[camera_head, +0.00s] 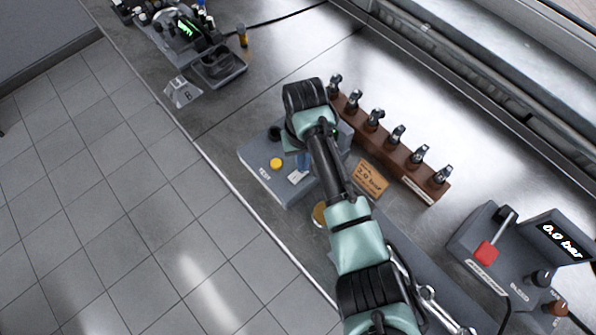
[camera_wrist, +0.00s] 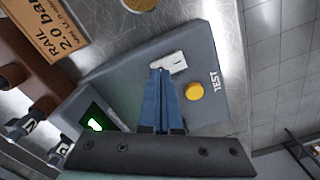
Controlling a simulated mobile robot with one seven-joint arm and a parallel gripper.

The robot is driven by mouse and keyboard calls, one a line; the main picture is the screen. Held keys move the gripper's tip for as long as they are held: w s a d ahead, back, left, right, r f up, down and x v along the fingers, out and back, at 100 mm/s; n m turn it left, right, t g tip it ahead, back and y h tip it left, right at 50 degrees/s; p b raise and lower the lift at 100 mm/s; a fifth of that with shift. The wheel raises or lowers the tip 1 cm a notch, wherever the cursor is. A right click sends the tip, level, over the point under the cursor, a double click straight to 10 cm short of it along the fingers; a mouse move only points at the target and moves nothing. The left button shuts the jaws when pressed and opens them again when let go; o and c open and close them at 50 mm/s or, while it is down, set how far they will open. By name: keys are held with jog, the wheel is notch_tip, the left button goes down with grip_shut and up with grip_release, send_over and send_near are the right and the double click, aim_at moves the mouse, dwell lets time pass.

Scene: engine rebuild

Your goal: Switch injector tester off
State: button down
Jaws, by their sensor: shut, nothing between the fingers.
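A grey box marked TEST (camera_head: 268,187), which I take as the injector tester, stands on the bench under my arm. It also shows in the wrist view (camera_wrist: 218,112). It carries a round yellow button (camera_wrist: 194,91) and a small white switch (camera_wrist: 172,62). A green-lit display (camera_wrist: 95,124) is partly hidden by my wrist. My gripper (camera_wrist: 160,73) has its blue fingers together and empty, with the tips at the white switch. I cannot tell whether they touch it or which way the switch is set. In the head view my arm hides part of the box.
A wooden rack (camera_head: 402,155) with several injectors stands behind the box. A card reading 2.0 bar (camera_head: 369,178) lies beside it. A device with a red-handled lever (camera_head: 486,252) and a 0.0 bar display (camera_head: 562,240) stands at right. The bench's front edge runs close to the box.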

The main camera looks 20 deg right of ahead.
jog(key=shift+f+b, duration=0.3)
jog(key=shift+f, duration=0.25)
jog(key=shift+r, duration=0.15)
notch_tip(320, 180, up, 7)
jog(key=p, duration=0.7)
dwell(0.7)
